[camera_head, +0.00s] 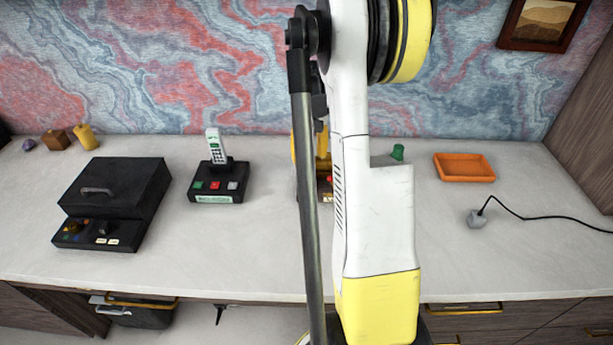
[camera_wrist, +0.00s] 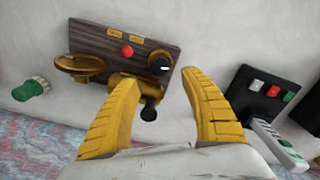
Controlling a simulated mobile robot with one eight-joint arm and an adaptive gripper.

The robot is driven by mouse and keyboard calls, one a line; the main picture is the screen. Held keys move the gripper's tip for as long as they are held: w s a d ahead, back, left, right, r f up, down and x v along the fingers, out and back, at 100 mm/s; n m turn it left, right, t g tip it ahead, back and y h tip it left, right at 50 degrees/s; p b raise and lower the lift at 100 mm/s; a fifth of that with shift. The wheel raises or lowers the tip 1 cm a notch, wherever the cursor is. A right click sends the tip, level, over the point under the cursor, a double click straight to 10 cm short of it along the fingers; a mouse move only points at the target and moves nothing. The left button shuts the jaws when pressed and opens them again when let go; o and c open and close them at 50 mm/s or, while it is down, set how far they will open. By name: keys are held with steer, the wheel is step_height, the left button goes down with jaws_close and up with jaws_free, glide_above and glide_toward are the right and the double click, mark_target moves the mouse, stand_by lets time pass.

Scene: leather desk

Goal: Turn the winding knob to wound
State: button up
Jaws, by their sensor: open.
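A device with a dark wood panel (camera_wrist: 88,40) shows in the wrist view. I cannot tell for certain which is the winding knob. My gripper (camera_wrist: 158,76) is open and empty, its yellow fingers spread below the panel in that view, with the black ball between them. In the head view my arm hides most of the device.
A black phone base (camera_head: 218,184) with coloured buttons stands left of the device. A black box (camera_head: 118,182) is further left. A green knob-like item (camera_head: 398,152), an orange tray (camera_head: 464,167) and a grey plug with a cord (camera_head: 477,219) lie right. The front desk strip is clear.

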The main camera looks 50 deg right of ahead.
mark_target(309, 174)
step_height(309, 174, down, 8)
steer(key=b, duration=0.2)
steer(key=shift+b, duration=0.3)
jaws_close()
